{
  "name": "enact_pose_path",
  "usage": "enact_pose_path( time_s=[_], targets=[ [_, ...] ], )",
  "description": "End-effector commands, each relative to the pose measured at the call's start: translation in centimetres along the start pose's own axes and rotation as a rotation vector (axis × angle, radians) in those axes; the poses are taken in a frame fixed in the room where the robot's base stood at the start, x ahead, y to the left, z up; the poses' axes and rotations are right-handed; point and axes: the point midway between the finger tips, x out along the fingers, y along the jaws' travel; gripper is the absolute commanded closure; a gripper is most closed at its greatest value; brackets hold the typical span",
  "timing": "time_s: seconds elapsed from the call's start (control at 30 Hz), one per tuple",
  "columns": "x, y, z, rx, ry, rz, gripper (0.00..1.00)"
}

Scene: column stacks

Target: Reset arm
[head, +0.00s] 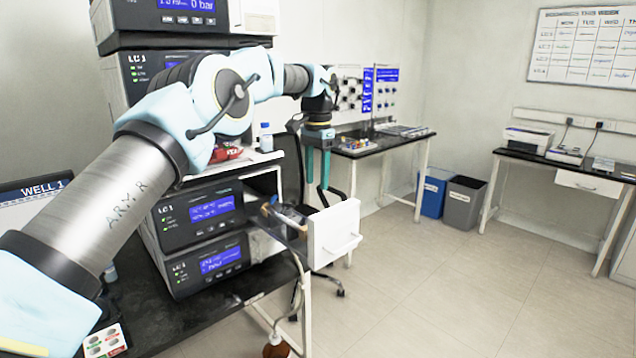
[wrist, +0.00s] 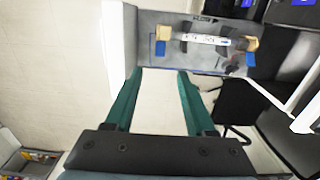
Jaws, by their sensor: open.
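My arm reaches from the lower left across the head view. My gripper (head: 317,184) hangs pointing down, with its two green fingers apart and nothing between them. A pale column with tan end fittings (wrist: 207,39) lies in the drawer, clear of the fingers. In the head view the drawer's inside is partly hidden by its front.
Stacked instrument units (head: 205,235) stand close to the left of the drawer, on a black bench (head: 180,330). A thin tube hangs below the drawer. A blue bin (head: 432,193) and a grey bin (head: 463,203) stand farther back. The floor at right is clear.

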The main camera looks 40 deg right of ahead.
Motion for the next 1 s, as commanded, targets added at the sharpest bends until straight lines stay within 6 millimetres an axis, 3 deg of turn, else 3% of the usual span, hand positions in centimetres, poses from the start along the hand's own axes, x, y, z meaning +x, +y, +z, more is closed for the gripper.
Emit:
enact_pose_path(
  time_s=[0.47, 0.57, 0.67, 0.77, 0.9, 1.0],
  targets=[
    [0.1, -0.1, 0.1, -0.001, 0.000, 0.000, 0.45],
    [0.1, -1.0, 1.0, -0.024, -0.001, -0.003, 0.45],
    [0.3, -3.3, 3.5, -0.082, 0.005, -0.013, 0.45],
    [0.8, -6.5, 7.9, -0.182, 0.012, -0.023, 0.45],
    [1.8, -10.2, 15.8, -0.352, 0.026, -0.038, 0.45],
    [2.8, -11.8, 22.2, -0.484, 0.036, -0.046, 0.45]
  ],
)
